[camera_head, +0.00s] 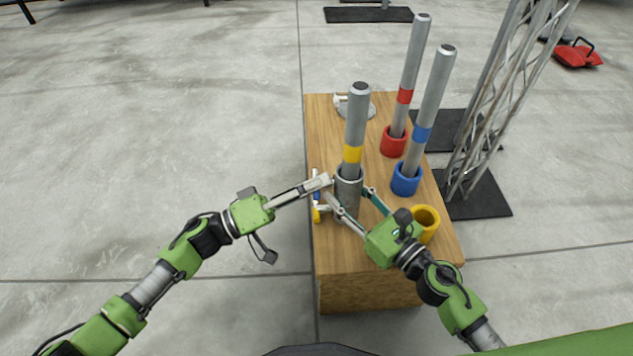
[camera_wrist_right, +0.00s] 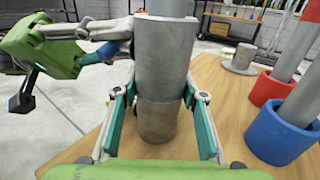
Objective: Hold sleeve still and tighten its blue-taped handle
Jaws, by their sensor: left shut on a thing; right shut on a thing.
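The grey sleeve (camera_head: 348,188) stands upright on the wooden block, with a grey yellow-banded pole (camera_head: 353,153) rising out of it. It fills the middle of the right wrist view (camera_wrist_right: 158,75). My right gripper (camera_head: 350,194) is shut on the sleeve, one finger on each side. My left gripper (camera_head: 325,181) is at the sleeve's left side. A blue-taped handle (camera_head: 317,192) sticks out there, and in the right wrist view its blue part (camera_wrist_right: 107,49) lies between the left gripper's fingers. The left gripper is shut on it. A yellow-taped handle (camera_head: 317,214) sits nearer the front.
Red (camera_head: 393,143) and blue (camera_head: 406,180) sockets hold tilted banded poles right of the sleeve. An empty yellow ring (camera_head: 427,222) is close to my right gripper. A grey flanged piece (camera_head: 356,108) lies at the back. A metal truss (camera_head: 495,110) stands beyond the block (camera_head: 360,255).

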